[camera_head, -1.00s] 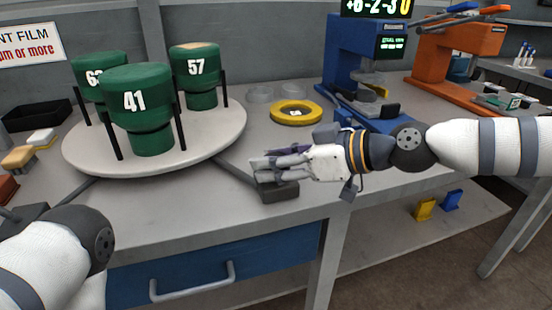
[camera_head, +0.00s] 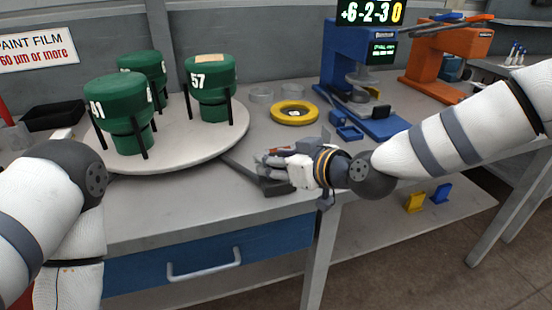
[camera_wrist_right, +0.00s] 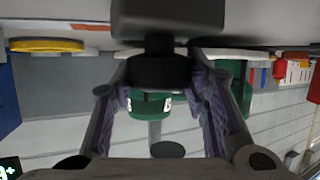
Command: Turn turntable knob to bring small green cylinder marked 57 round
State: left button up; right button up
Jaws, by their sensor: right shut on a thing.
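My right gripper (camera_head: 268,163) is at the dark knob unit (camera_head: 274,188) by the table's front edge. In the right wrist view its fingers are around the dark round knob (camera_wrist_right: 158,72). My left arm enters at lower left, its gripper out of view.
A yellow ring (camera_head: 294,112) and clear dishes (camera_head: 262,96) lie right of the turntable. A blue machine (camera_head: 345,55) and an orange one (camera_head: 432,55) stand further right. A black tray (camera_head: 52,117) is at the back left. A blue drawer (camera_head: 215,250) is below.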

jog(key=shift+m+t+h, duration=1.1)
jog(key=shift+m+h, duration=0.8)
jog(key=shift+h, duration=0.1)
jog(key=shift+f+m+t+h, duration=0.1)
jog(key=shift+m+t+h, duration=0.3)
jog(key=shift+m+h, duration=1.5)
dwell(0.9)
jog(key=o, duration=1.1)
jog(key=v, duration=1.2)
jog(key=shift+s, duration=0.1)
